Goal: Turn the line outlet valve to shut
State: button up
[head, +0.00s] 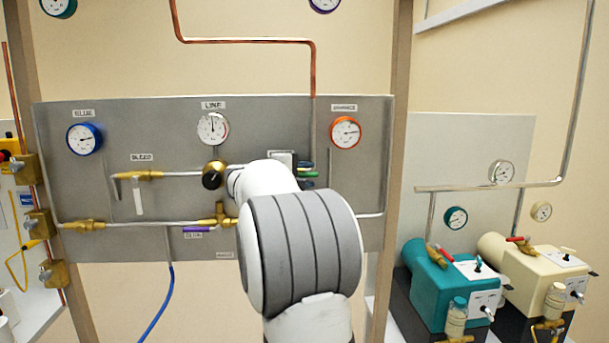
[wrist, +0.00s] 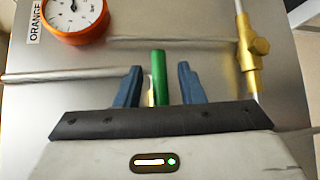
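A green lever handle (wrist: 158,72) stands between the two blue-grey fingers of my gripper (wrist: 158,86) in the wrist view. The fingers are apart, with a gap visible on each side of the handle. In the head view the green handle (head: 307,174) shows just right of my arm, which hides most of the gripper and valve body. It sits on the grey panel (head: 110,120), right of the black regulator knob (head: 213,175) under the LINE gauge (head: 213,128). No readable label identifies this handle as the line outlet valve.
An orange gauge (head: 345,131) is above right of the gripper and also shows in the wrist view (wrist: 75,12). A brass fitting (wrist: 252,60) is right of the fingers. A purple handle (head: 193,229) and blue gauge (head: 84,138) are left. Teal pump (head: 430,280) stands right.

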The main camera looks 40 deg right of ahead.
jog(key=shift+c, duration=0.3)
grip_shut()
